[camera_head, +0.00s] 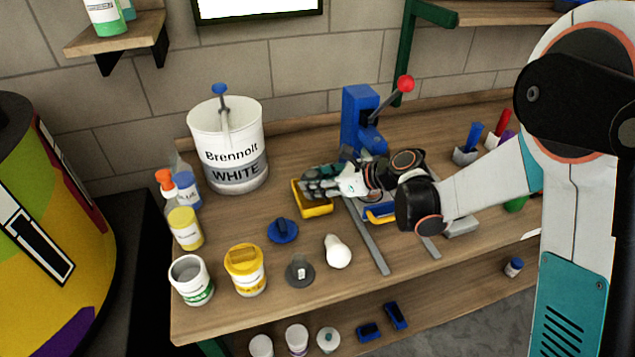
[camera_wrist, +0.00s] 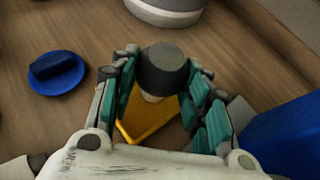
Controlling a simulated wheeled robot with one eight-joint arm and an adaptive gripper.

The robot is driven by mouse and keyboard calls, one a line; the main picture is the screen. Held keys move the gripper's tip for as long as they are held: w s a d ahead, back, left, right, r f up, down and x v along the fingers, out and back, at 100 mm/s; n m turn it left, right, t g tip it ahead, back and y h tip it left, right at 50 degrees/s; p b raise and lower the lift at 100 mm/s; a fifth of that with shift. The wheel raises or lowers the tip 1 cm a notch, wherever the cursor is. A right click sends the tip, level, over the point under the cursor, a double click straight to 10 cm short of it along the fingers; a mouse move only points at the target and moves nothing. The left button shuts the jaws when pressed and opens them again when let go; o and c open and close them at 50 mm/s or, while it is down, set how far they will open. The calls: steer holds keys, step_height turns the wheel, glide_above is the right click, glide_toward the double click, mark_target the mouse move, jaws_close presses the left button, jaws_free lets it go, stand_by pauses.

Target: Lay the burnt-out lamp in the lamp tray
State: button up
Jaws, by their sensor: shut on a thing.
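My gripper (camera_wrist: 163,85) is shut on a dark grey, rounded thing with a pale end, which looks like the burnt-out lamp (camera_wrist: 163,65). In the head view my gripper (camera_head: 318,184) is over the yellow tray (camera_head: 315,211), and its fingers hide most of the lamp. The wrist view shows the yellow tray (camera_wrist: 150,128) beneath the lamp's pale end. Whether the lamp touches the tray cannot be told. A white lamp (camera_head: 338,252) lies on the bench in front of the tray.
A grey round fitting (camera_head: 300,271) and a blue knobbed disc (camera_head: 283,230) lie nearby. A big white bucket (camera_head: 228,145) stands behind left, and a blue press (camera_head: 362,120) behind right. Pots and bottles crowd the left end. Grey rails (camera_head: 370,245) run right of the tray.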

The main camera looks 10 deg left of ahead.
steer(key=shift+f, duration=0.2)
steer(key=o, duration=1)
steer(key=shift+r, duration=0.15)
steer(key=shift+d+r, duration=0.1)
steer(key=shift+r, duration=0.05)
steer(key=p+v, duration=0.3)
steer(key=v, duration=0.8)
steer(key=shift+d, duration=0.4)
steer(key=shift+s+r, duration=0.1)
steer(key=shift+s, duration=0.05)
